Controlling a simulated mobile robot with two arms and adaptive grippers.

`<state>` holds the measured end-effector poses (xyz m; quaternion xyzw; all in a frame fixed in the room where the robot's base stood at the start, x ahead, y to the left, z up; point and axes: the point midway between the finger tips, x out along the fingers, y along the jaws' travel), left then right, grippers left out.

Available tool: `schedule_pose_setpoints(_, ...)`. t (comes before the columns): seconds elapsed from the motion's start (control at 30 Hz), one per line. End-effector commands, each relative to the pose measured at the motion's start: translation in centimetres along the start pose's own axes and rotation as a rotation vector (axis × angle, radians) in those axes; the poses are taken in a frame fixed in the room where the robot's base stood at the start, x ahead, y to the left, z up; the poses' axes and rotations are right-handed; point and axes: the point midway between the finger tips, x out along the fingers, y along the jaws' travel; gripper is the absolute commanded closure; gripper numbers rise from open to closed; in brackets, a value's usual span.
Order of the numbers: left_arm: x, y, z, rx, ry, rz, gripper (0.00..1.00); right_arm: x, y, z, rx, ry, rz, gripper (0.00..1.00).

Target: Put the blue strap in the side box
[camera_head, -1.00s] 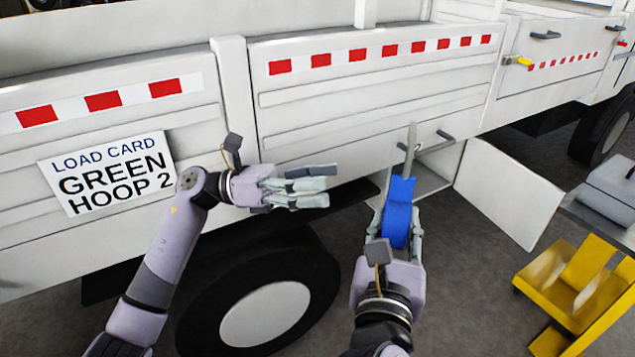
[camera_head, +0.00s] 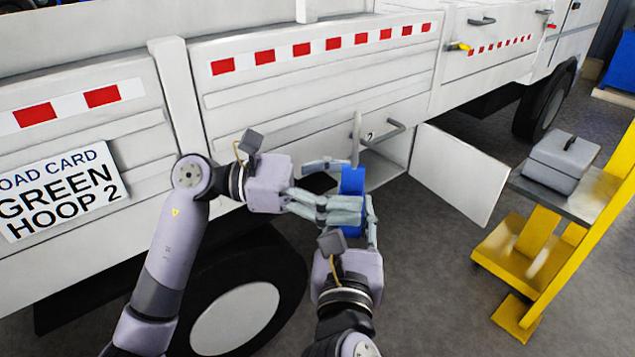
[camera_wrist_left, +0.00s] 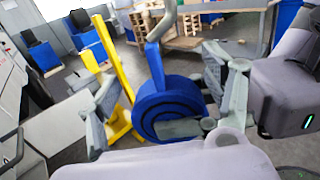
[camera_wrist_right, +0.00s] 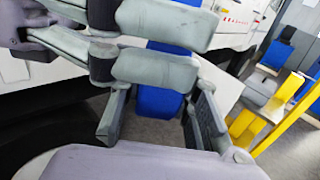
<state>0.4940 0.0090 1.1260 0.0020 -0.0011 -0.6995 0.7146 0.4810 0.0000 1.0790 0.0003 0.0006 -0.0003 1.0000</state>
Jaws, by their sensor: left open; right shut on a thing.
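The blue strap (camera_head: 351,186) is a rolled coil with a grey end sticking up. It also shows in the left wrist view (camera_wrist_left: 172,112) and, partly hidden, in the right wrist view (camera_wrist_right: 158,102). My right gripper (camera_head: 348,232) is shut on it from below and holds it in the air. My left gripper (camera_head: 345,188) is open with its fingers at the coil, one on each side in its wrist view; I cannot tell whether they touch it. The side box (camera_head: 385,167) under the truck bed is open, just behind the strap, partly hidden by it.
The side box door (camera_head: 458,175) hangs open to the right. A load card (camera_head: 60,190) reading "GREEN HOOP 2" is on the truck side. A wheel (camera_head: 235,315) sits below. A yellow stand (camera_head: 530,250) carries a grey case (camera_head: 562,160) at right.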

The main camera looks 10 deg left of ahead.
Motion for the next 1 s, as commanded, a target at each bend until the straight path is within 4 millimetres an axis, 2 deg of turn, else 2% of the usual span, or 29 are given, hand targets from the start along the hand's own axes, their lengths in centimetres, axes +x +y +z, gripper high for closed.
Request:
schedule_pose_setpoints(0.1, 0.71, -0.02, 0.07, 0.001, -0.001, 0.000, 0.26, -0.01, 0.00, 0.12, 0.001, -0.003, 0.000, 1.00)
schedule_pose_setpoints(0.4, 0.86, 0.01, 0.06, 0.001, -0.001, 0.001, 0.26, -0.01, 0.00, 0.12, 0.001, -0.003, 0.000, 1.00)
schedule_pose_setpoints(1.0, 0.80, 0.12, 0.01, 0.000, 0.000, 0.004, 0.66, -0.06, 0.04, 0.17, 0.002, -0.004, 0.002, 1.00)
